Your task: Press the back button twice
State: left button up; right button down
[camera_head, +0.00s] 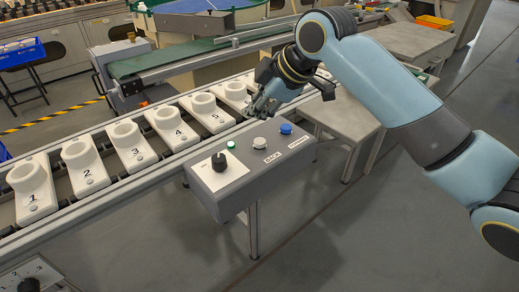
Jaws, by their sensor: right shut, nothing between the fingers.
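The back button (260,143) is a white round button on the sloped grey control box (238,203), above a label reading BACK. My right gripper (254,112) is shut and empty. It hangs above and behind the white button, apart from it as far as I can tell. A blue button (286,129) sits to the right of the white one, and a green light or button (231,145) to the left. A black knob (219,161) stands on a white plate at the box's left end.
White numbered sockets (84,165) stand in a row on the roller conveyor (110,189) behind and left of the box. A grey table (345,112) is at the right, under my right arm. Another panel (30,277) shows at the bottom left. The floor in front is clear.

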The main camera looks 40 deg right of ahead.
aim_at(256, 142)
notch_tip(256, 142, down, 3)
jog(key=shift+f+b, duration=0.1)
jog(key=shift+b, duration=0.95)
jog(key=shift+f, duration=0.8)
pick_arm(q)
jog(key=f, duration=0.3)
jog(key=shift+s+f, duration=0.2)
jog(key=shift+s, duration=0.2)
pick_arm(e)
jog(key=shift+f, duration=0.2)
jog(key=shift+f, duration=0.2)
pick_arm(q)
jog(key=shift+r, duration=0.1)
